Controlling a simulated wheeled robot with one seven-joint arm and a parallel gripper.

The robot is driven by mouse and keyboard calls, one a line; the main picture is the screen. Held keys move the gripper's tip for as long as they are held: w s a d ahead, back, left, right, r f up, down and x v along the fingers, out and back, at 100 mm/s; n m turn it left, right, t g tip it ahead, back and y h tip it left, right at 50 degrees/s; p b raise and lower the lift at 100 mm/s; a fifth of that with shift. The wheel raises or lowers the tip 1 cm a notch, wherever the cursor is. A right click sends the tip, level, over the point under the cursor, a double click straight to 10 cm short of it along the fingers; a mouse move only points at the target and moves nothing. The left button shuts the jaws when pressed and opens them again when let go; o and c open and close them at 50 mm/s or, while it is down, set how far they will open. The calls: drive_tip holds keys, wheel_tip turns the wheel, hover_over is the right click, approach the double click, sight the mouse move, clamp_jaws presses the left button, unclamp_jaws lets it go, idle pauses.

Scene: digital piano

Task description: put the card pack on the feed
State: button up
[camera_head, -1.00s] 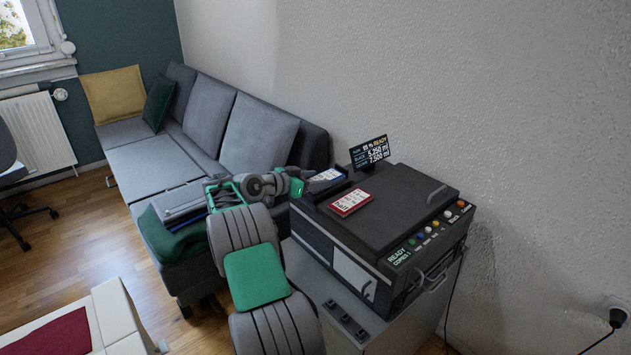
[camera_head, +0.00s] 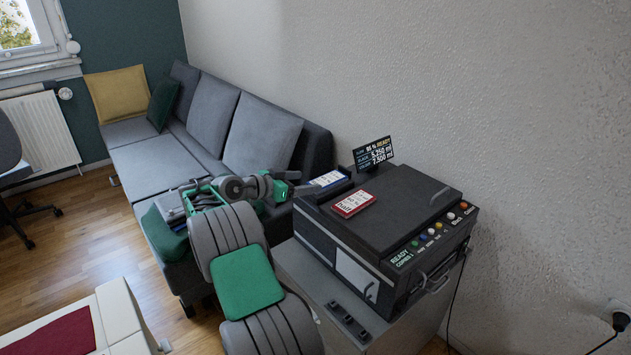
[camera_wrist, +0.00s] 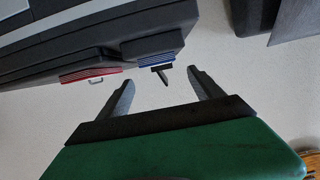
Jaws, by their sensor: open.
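A red-edged pack with a white printed top (camera_head: 354,204) lies flat on the dark machine's top, near its left end. A blue-edged pack with a white top (camera_head: 327,179) lies at the machine's back left corner, in or on a dark tray. Both edges show in the wrist view, red (camera_wrist: 90,74) and blue (camera_wrist: 143,60). My gripper (camera_wrist: 160,78) is open with nothing between its fingers, apart from both packs. In the head view it is beside the machine's back left corner, its fingertips hard to make out. I cannot tell which part is the feed.
The dark machine (camera_head: 405,205) has buttons and handles in front and stands on a grey cabinet (camera_head: 300,268). A small display (camera_head: 372,153) rises behind the packs. A grey sofa (camera_head: 150,160) stands behind my arm, and the wall is close behind the machine.

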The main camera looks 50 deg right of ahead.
drive_tip(key=w+a+r+n+t+y, duration=0.1)
drive_tip(key=w+a+n+t+y, duration=0.15)
drive_tip(key=a, duration=0.45)
drive_tip(key=w+a+r+n+t+y, duration=0.1)
drive_tip(key=w+a+n+t, duration=0.15)
drive_tip(key=a, duration=0.45)
drive_tip(key=s+a+f+n+t+y, duration=0.1)
drive_tip(key=s+a+n+y, duration=0.15)
drive_tip(key=a, duration=0.45)
drive_tip(key=s+a+n+y, duration=0.1)
drive_tip(key=a+n+y, duration=0.1)
drive_tip(key=a+n, duration=0.35)
drive_tip(key=s+a+f+n+y, duration=0.3)
drive_tip(key=s+a, duration=0.6)
drive_tip(key=a, duration=0.2)
drive_tip(key=s+a+f+n+y, duration=0.3)
drive_tip(key=s+a, duration=0.6)
drive_tip(key=a, duration=0.3)
drive_tip(key=shift+a+f+n+g, duration=0.15)
drive_tip(key=shift+f+n+g, duration=0.2)
drive_tip(key=shift+n, duration=0.35)
